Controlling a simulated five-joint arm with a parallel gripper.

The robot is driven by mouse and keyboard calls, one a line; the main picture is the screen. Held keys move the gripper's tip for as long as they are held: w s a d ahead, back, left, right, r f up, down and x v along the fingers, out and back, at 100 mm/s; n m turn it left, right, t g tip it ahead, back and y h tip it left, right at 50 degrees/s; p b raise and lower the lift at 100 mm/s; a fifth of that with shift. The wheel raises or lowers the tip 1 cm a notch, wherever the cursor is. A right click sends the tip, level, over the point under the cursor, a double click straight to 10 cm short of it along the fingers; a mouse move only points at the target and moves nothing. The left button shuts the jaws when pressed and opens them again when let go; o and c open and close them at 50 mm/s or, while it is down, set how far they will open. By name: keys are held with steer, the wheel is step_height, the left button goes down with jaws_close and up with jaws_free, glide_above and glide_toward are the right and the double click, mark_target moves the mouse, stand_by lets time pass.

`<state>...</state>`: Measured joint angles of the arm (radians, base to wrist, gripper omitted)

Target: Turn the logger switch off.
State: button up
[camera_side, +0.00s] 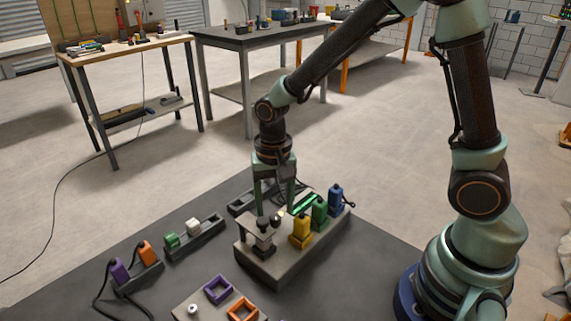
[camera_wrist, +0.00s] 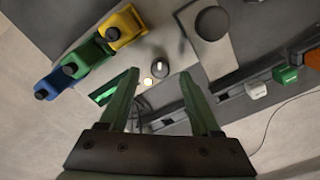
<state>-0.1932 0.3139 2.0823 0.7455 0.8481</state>
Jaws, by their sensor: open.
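A small round black knob with a pale mark (camera_wrist: 160,68) sits on the grey block (camera_side: 268,267) beside a small glowing lamp (camera_wrist: 148,81). It looks like the switch, but I see no label that I can read. A green display panel (camera_wrist: 108,88) lies left of it. My gripper (camera_wrist: 159,74) is open and points down over the block, with the knob between its fingertips in the wrist view. In the side view my gripper (camera_side: 274,207) is above the back part of the block. I cannot tell whether the fingers touch the knob.
Yellow (camera_side: 301,228), green (camera_side: 319,212) and blue (camera_side: 335,198) upright pieces stand right on the block.

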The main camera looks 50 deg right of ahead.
mark_target(275, 221)
steer(key=shift+f, duration=1.25)
jaws_close()
steer(key=shift+n, duration=0.3)
steer(key=n, duration=0.5)
steer(key=shift+n, duration=0.3)
steer(key=n, duration=0.5)
steer(key=shift+n, duration=0.3)
